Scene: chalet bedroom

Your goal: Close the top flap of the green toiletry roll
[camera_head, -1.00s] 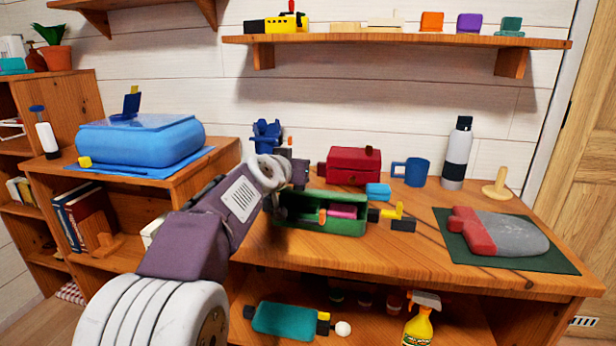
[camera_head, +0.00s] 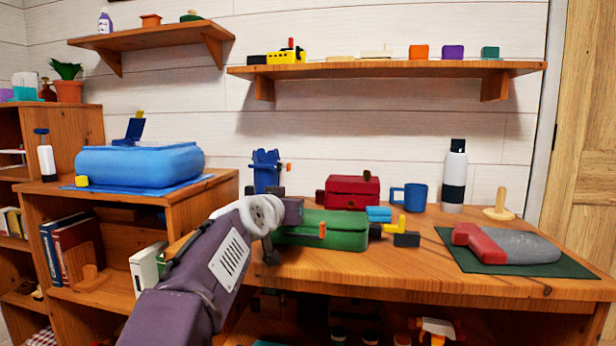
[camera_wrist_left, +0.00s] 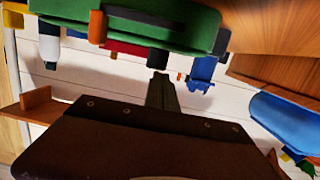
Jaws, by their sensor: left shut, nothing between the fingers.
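The green toiletry roll (camera_head: 345,236) lies on the wooden desk, left of the middle. Its green top flap (camera_head: 335,217) lies down over it, and its inside no longer shows. An orange tab (camera_head: 322,230) is at its front. The roll also shows upside down at the top of the left wrist view (camera_wrist_left: 150,32). My left gripper (camera_wrist_left: 161,77) is shut and empty. In the head view my left wrist hides the roll's left end, and I cannot tell whether the gripper touches it. My right gripper is not in view.
A red box (camera_head: 352,192), blue mug (camera_head: 412,197) and bottle (camera_head: 454,178) stand behind and right of the roll. Small blocks (camera_head: 406,239) lie at its right end. A blue figure (camera_head: 266,170) stands behind. A green mat (camera_head: 565,268) lies at right. The desk front is clear.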

